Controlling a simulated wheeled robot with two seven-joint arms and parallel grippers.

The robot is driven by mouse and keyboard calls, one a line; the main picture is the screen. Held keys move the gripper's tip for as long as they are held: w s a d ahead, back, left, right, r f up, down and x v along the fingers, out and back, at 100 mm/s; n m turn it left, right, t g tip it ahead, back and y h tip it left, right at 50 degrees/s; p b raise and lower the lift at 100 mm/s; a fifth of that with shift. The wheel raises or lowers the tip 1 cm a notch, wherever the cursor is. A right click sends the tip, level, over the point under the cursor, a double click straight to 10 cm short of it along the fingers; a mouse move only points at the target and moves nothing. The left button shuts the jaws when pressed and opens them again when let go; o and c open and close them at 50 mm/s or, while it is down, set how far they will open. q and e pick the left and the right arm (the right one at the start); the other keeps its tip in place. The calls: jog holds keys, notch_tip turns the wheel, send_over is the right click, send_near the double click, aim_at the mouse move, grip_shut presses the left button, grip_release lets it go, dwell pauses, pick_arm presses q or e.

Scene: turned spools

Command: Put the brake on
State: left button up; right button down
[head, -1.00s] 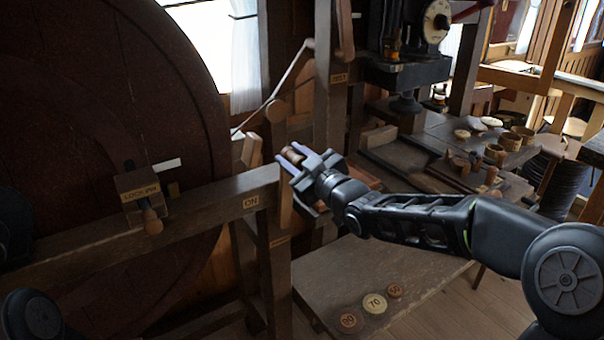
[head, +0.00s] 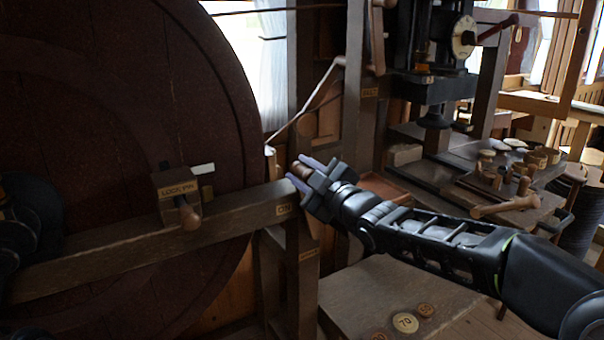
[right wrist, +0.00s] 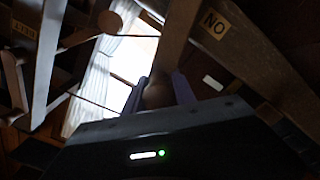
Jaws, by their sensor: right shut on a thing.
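My right gripper (head: 303,174) is shut on the brown wooden end of the brake lever (head: 301,168), beside the beam's ON label (head: 284,209). In the right wrist view the rounded lever end (right wrist: 157,95) sits between the two purple fingertips, and the wooden arm (right wrist: 180,40) runs up from it. The ON label (right wrist: 214,24) shows upside down, to the right of the lever. In the head view, much of the lever is hidden behind my gripper. My left gripper is out of view.
A big dark wheel (head: 110,110) fills the left. A lock pin block (head: 178,202) with a wooden knob is on the beam (head: 110,250) in front of it. A bench (head: 365,290) with round numbered discs is below my right arm. A press (head: 432,85) stands behind.

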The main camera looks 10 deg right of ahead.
jog(key=c, duration=1)
grip_release()
jog(key=shift+a+f, duration=0.1)
jog(key=shift+c, duration=0.2)
jog(key=v, duration=0.8)
